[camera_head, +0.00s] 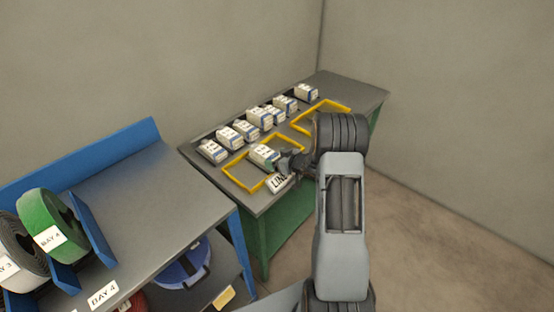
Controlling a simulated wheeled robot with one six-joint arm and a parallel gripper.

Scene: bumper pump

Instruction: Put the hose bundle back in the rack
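I cannot tell which of these, if any, is the hose bundle.
The rack's top right of the dividers (160,215) is bare. Walls stand behind; open floor (430,235) lies right.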

